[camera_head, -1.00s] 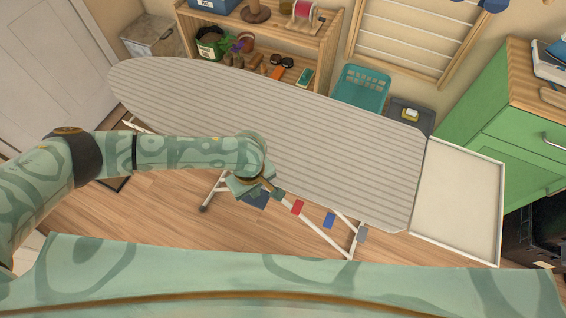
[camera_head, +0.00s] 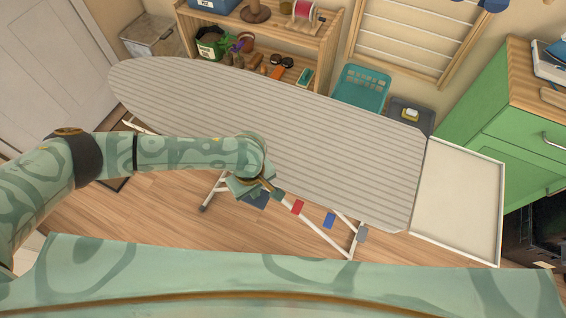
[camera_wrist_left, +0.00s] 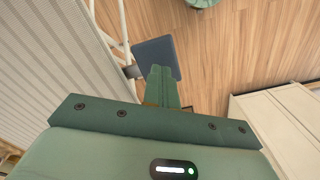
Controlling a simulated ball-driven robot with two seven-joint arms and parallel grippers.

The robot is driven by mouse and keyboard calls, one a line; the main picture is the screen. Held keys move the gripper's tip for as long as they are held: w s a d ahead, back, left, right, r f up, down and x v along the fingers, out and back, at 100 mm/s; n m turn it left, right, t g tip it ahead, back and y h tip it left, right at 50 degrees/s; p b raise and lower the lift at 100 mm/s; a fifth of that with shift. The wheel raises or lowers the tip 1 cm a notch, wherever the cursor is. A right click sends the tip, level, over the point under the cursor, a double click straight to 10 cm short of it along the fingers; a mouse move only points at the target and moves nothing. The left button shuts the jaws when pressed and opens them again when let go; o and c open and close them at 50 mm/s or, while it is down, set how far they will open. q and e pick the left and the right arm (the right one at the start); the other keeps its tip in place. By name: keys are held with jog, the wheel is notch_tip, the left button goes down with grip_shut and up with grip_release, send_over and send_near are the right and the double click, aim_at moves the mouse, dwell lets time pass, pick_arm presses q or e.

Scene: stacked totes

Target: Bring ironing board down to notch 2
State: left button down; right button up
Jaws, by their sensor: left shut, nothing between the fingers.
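The ironing board (camera_head: 270,130) stands unfolded with a grey striped cover, its top running from upper left to lower right; the cover's edge also shows in the left wrist view (camera_wrist_left: 45,60). Along its white leg bar sit a red tab (camera_head: 297,207), a blue tab (camera_head: 330,220) and a grey tab (camera_head: 362,235). A dark blue-grey paddle (camera_head: 257,199) is under the near edge; it also shows in the left wrist view (camera_wrist_left: 155,52). My left gripper (camera_head: 270,188) is shut and empty at the paddle. Its fingertips overlap the paddle in view; I cannot tell whether they touch.
A white-framed tray (camera_head: 458,200) adjoins the board's right end. A green cabinet (camera_head: 500,140) stands at the right, a wooden shelf (camera_head: 330,40) and a teal basket (camera_head: 361,88) behind. Bare wooden floor (camera_head: 165,210) lies in front of the board.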

pick_arm(q)
jog(key=shift+f+b, duration=0.6)
jog(key=shift+f, duration=1.55)
notch_tip(320, 180, up, 7)
jog(key=p, duration=1)
jog(key=shift+r, duration=0.1)
jog(key=shift+s+d, duration=0.1)
